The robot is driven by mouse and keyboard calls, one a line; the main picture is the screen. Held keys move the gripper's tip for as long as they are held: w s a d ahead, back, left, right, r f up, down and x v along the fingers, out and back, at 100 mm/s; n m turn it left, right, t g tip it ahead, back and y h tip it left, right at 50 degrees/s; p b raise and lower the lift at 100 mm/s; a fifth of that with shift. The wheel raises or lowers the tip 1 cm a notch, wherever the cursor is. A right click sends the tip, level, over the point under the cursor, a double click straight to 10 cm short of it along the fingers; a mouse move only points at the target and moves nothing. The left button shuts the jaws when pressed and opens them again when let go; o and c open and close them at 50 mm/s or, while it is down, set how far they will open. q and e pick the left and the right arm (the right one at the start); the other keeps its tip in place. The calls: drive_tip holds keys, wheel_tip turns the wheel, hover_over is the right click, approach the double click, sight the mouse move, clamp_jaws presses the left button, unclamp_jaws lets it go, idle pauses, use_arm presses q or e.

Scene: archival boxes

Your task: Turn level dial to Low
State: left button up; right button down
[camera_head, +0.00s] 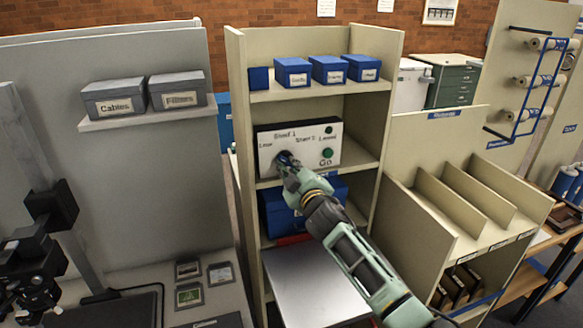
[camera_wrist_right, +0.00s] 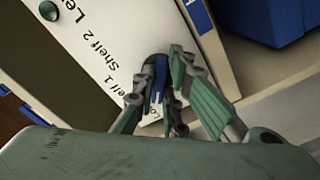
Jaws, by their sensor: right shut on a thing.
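A white control panel (camera_head: 321,137) stands on the middle shelf of the beige shelf unit. My right gripper (camera_head: 287,166) reaches the left part of the panel and is shut on the dial, mostly hidden in the head view. In the right wrist view the blue dial (camera_wrist_right: 158,80) shows between the fingers of the gripper (camera_wrist_right: 160,95), near the partly covered Low label. The dial's pointer direction cannot be told.
Blue boxes (camera_head: 328,69) stand on the shelf above the panel, and a larger blue bin (camera_head: 278,214) sits below it. The shelf unit's side walls (camera_head: 242,130) flank the panel. A beige divider rack (camera_head: 440,190) stands to the right.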

drive_tip(key=shift+f, duration=0.1)
drive_tip(key=c, duration=1.8)
unclamp_jaws()
drive_tip(key=v, duration=1.2)
